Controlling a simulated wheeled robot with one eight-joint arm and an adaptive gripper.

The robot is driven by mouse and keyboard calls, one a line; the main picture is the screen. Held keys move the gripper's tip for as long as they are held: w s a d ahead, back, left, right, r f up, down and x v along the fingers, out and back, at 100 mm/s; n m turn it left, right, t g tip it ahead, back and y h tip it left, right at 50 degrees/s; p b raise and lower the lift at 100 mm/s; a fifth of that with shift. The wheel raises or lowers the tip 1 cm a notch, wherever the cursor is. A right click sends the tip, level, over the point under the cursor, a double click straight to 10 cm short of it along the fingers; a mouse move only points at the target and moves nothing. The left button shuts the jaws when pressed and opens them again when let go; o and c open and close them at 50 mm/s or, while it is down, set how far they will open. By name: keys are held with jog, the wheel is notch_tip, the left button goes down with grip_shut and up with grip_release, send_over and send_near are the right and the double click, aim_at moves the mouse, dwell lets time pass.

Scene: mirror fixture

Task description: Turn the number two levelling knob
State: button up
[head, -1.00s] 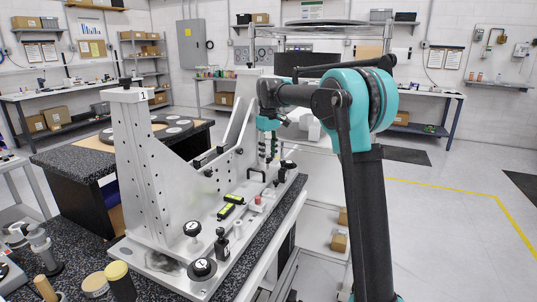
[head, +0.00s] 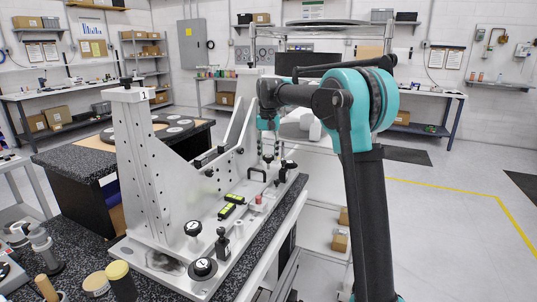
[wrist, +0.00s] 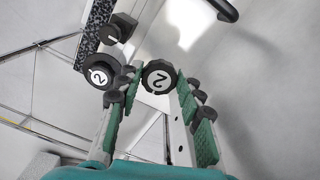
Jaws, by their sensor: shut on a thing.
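In the wrist view, a dark round knob (wrist: 160,77) with a white disc marked 2 sits between the fingertips of my gripper (wrist: 158,88). The green-padded fingers are shut on its sides. In the head view, my gripper (head: 268,157) points down at the far end of the metal fixture (head: 150,165). The held knob is too small and covered to make out there.
On the fixture's base are black knobs (head: 193,229), one of them at the near corner (head: 203,268), a yellow-green level (head: 225,211), a red button (head: 258,199) and a black handle (head: 257,172). The tall upright stands left of my gripper. Open floor lies right of my arm.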

aim_at(268, 156)
jog(key=shift+m, duration=0.7)
jog(key=o, duration=1.2)
jog(key=shift+c, duration=0.2)
notch_tip(268, 156, up, 12)
